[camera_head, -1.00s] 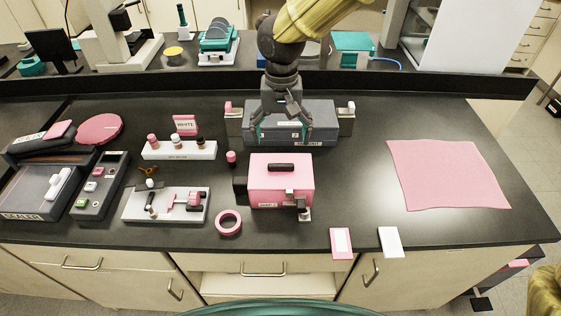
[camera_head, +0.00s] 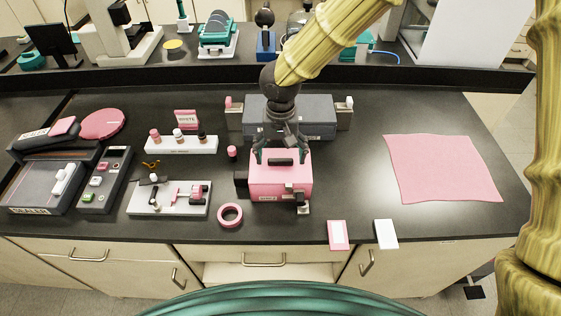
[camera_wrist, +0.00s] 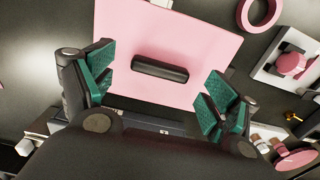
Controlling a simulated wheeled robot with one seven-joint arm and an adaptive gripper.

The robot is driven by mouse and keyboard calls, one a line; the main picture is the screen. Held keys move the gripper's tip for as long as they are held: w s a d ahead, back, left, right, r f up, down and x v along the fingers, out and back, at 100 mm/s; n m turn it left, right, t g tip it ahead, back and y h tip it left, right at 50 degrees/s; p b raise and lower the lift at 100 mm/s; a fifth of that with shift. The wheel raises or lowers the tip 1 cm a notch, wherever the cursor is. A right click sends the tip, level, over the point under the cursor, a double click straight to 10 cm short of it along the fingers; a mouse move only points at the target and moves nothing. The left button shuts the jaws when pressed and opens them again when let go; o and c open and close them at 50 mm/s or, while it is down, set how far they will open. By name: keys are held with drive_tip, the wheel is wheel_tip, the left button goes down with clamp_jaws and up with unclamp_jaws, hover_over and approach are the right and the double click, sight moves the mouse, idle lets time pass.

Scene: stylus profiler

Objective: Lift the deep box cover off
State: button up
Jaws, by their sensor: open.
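The pink box cover (camera_head: 265,179) sits on the bench in the middle, with a black bar handle (camera_head: 281,162) on its top. In the wrist view the pink top (camera_wrist: 200,30) fills the upper middle and the black handle (camera_wrist: 160,69) lies across it between my fingers. My gripper (camera_head: 281,156) is open above the back part of the pink top, its green-padded fingers apart on either side of the handle. In the wrist view my gripper (camera_wrist: 160,88) holds nothing. I cannot tell exactly how high the fingertips are above the top.
A grey box (camera_head: 312,117) stands just behind the pink one. A pink tape ring (camera_head: 230,215) and a white tray of small parts (camera_head: 170,212) lie left. A pink cloth (camera_head: 443,168) lies right. Bare bench lies between box and cloth.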

drive_tip(key=shift+f, duration=0.7)
drive_tip(key=c, duration=1.2)
drive_tip(key=shift+o, duration=0.2)
drive_tip(key=shift+r, duration=0.1)
drive_tip(key=shift+r+b, duration=0.5)
drive_tip(key=shift+r, duration=0.3)
drive_tip(key=shift+s+r+b, duration=0.5)
drive_tip(key=shift+r+b, duration=0.15)
drive_tip(key=shift+r, duration=0.15)
drive_tip(key=s+a+r+b, duration=0.1)
drive_tip(key=s+b, duration=0.3)
drive_tip(key=s, duration=1.1)
drive_tip(key=shift+a+r, duration=0.3)
drive_tip(key=shift+r, duration=0.05)
